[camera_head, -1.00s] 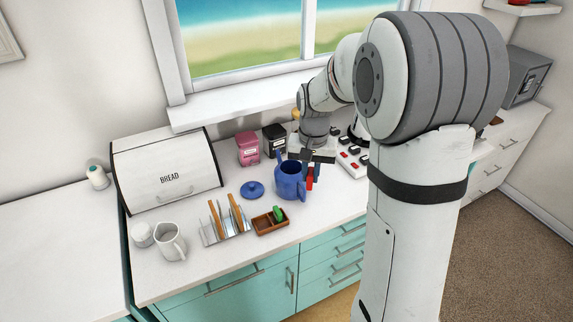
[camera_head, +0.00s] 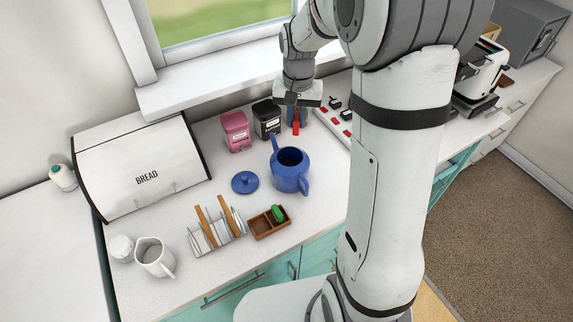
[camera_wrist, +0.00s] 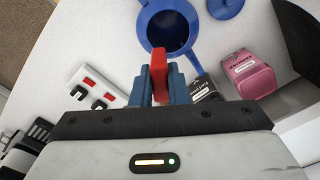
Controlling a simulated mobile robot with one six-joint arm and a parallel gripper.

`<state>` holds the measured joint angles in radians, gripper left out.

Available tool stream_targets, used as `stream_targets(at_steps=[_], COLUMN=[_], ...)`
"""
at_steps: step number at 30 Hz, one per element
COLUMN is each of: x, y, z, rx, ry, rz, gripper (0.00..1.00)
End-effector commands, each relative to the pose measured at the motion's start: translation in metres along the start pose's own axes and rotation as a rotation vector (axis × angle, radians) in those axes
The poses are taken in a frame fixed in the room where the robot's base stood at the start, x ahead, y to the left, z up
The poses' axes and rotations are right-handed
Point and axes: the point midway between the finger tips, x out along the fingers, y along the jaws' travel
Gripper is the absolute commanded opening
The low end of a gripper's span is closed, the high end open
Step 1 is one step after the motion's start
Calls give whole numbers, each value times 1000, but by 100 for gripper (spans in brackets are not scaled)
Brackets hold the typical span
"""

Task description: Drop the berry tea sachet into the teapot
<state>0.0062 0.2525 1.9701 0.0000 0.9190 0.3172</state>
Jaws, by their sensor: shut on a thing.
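The blue teapot (camera_head: 289,176) stands open on the counter, spout toward the back and handle toward the front right. Its dark opening shows at the top of the wrist view, in the teapot (camera_wrist: 146,25). Its blue lid (camera_head: 245,182) lies on the counter to the left. My gripper (camera_head: 296,119) is shut on a red sachet (camera_head: 296,129), behind the teapot in the head view. In the wrist view, the blue fingers of my gripper (camera_wrist: 160,88) pinch the upright red sachet (camera_wrist: 158,72), whose end overlaps the teapot's rim in the picture. The sachet's label is not readable.
A pink canister (camera_head: 236,131) and a black canister (camera_head: 267,120) stand behind the teapot. A wooden tray (camera_head: 262,232) with a green item is in front, beside a toast rack (camera_head: 207,247). A white panel (camera_head: 325,112) with red and black pieces lies to the right.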

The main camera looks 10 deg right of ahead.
Motion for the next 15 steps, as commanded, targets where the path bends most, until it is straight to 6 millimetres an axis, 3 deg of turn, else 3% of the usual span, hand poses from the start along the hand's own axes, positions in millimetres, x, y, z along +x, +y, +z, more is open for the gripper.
stream_targets(at_steps=[9, 15], x=[41, 51], y=[0, -1], z=[0, 0], rx=[-1, -1], ry=[-1, 0], rz=[0, 0], gripper=[0, 0])
